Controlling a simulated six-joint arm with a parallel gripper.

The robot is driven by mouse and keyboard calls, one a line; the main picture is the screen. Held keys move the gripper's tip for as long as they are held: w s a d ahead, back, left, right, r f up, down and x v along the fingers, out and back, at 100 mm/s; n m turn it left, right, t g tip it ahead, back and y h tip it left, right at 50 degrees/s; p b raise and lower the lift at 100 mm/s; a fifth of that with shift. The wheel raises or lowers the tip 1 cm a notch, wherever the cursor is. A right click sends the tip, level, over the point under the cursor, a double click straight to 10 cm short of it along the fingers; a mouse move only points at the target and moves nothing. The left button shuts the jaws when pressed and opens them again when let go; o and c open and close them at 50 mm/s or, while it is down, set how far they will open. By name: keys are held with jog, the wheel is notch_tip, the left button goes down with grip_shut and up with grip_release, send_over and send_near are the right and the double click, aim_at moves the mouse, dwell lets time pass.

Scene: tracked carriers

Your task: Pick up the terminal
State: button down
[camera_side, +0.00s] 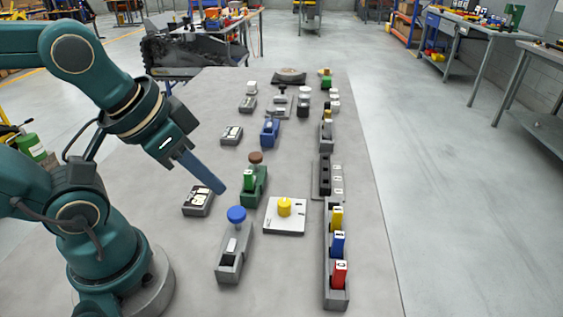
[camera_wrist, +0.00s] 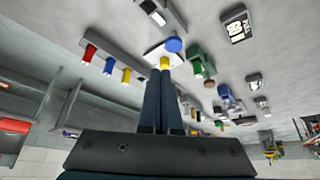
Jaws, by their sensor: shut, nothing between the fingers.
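I cannot tell for sure which piece is the terminal. Red (camera_side: 340,274), blue (camera_side: 338,243) and yellow (camera_side: 336,218) blocks stand in a long grey rail (camera_side: 336,301) at the right. They also show at the left of the wrist view: red (camera_wrist: 89,53), blue (camera_wrist: 109,65), yellow (camera_wrist: 126,76). A green carrier (camera_side: 262,186) with a brown knob holds a green block (camera_side: 249,179). My gripper (camera_side: 220,188) is shut and empty, above the table and left of the green carrier. Its closed fingers (camera_wrist: 160,76) show in the wrist view.
A grey carrier (camera_side: 230,270) with a blue knob (camera_side: 236,214) and a white plate (camera_side: 285,229) with a yellow knob (camera_side: 285,207) stand in front. A small display box (camera_side: 198,201) lies at left. A blue carrier (camera_side: 270,132) and several others stand farther back.

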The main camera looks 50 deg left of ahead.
jog(key=c, duration=0.7)
grip_release()
